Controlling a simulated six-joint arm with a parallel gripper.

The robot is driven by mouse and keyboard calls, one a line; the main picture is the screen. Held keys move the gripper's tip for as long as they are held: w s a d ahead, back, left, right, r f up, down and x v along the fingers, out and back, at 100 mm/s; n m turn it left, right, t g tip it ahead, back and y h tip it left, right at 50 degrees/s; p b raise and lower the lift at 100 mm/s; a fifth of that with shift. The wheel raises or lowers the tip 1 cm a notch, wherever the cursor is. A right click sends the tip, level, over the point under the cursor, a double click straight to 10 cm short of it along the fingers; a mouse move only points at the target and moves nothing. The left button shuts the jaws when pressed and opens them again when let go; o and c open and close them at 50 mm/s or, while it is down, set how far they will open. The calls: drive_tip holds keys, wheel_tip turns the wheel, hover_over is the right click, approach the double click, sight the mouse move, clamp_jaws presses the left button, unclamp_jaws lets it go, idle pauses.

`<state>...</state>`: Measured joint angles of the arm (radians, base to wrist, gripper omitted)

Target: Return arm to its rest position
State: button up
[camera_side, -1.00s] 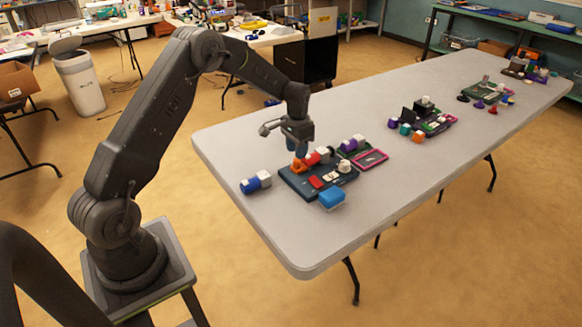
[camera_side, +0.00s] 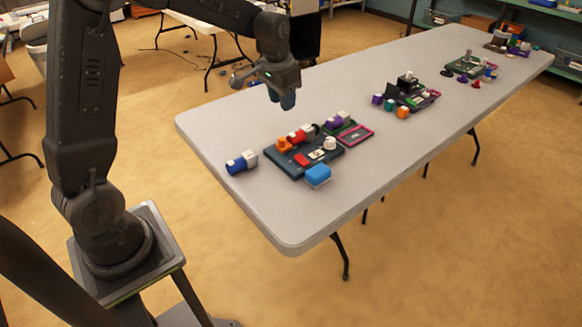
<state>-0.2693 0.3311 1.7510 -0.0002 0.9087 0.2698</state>
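My gripper (camera_side: 281,99) hangs in the air, above and behind the nearest group of blocks on the long grey table (camera_side: 250,215).
Below lies a dark board (camera_side: 290,170) with orange, red and white pieces. A blue-and-white piece (camera_side: 241,162) lies left of it, a bright blue block (camera_side: 318,175) at its front corner. A pink-framed panel (camera_side: 355,135) is behind right. More groups stand farther along the table.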

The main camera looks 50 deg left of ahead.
drive_tip(key=s+d+r+t, duration=0.2)
drive_tip(key=s+d+r, duration=0.6)
drive_tip(key=s, duration=0.3)
drive_tip(key=s+d+t, duration=0.1)
drive_tip(key=s+d, duration=0.3)
drive_tip(key=s, duration=0.9)
drive_tip(key=shift+t, duration=0.4)
drive_tip(key=shift+s+d, duration=0.1)
